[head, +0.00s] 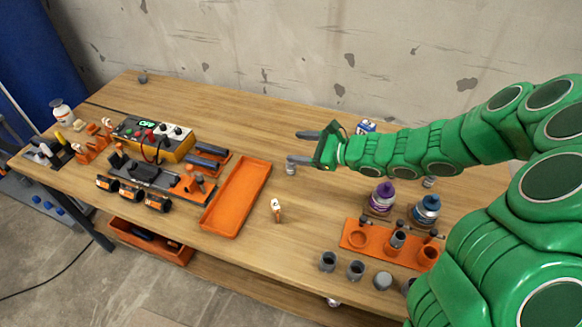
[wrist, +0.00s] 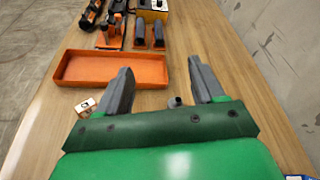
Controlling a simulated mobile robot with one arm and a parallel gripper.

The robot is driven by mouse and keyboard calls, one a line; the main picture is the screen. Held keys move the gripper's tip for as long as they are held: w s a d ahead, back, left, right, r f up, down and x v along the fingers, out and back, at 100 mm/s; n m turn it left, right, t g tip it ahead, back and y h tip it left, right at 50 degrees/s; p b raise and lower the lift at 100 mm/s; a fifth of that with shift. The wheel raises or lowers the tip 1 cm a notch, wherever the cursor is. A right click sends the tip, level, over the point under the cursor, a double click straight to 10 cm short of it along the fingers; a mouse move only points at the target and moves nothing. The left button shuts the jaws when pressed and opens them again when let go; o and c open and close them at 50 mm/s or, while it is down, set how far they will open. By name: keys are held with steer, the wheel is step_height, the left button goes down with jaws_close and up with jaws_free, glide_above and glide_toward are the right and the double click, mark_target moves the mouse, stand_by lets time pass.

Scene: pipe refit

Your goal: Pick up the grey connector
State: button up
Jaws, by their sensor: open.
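My gripper (head: 297,147) is open above the middle of the workbench, its two dark fingers pointing left in the head view. A small grey fitting (head: 291,169) stands just below the tip of the nearer finger. In the wrist view a small dark grey fitting (wrist: 175,101) shows between the open fingers of my gripper (wrist: 160,68), close to the palm. Nothing is held. Several grey cylindrical pieces (head: 328,261) stand at the front edge of the bench. I cannot tell which piece is the grey connector.
An empty orange tray (head: 236,196) lies left of my gripper; it also shows in the wrist view (wrist: 112,70). A small white-and-orange item (head: 276,208) stands beside it. Purple (head: 382,197) and blue (head: 426,209) containers and an orange holder (head: 355,236) are at right.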

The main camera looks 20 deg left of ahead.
mark_target(293, 165)
steer(key=w+f+m, duration=0.1)
steer(key=f+m, duration=0.1)
steer(key=f, duration=0.2)
steer(key=w+d+f+m+t+h, duration=0.1)
steer(key=w+f+m, duration=0.1)
steer(key=f, duration=0.2)
steer(key=w+f+m+t, duration=0.1)
steer(key=w+f+m, duration=0.1)
steer(key=f, duration=0.2)
steer(key=shift+d, duration=0.3)
steer(key=shift+h, duration=0.3)
steer(key=shift+s+x, duration=0.15)
steer(key=shift+x, duration=1.8)
steer(key=shift+s+x, duration=0.15)
steer(key=shift+x, duration=1.8)
steer(key=shift+f, duration=0.15)
steer(key=shift+c, duration=0.3)
steer(key=c, duration=1.1)
steer(key=shift+o, duration=0.2)
steer(key=shift+r, duration=4.95)
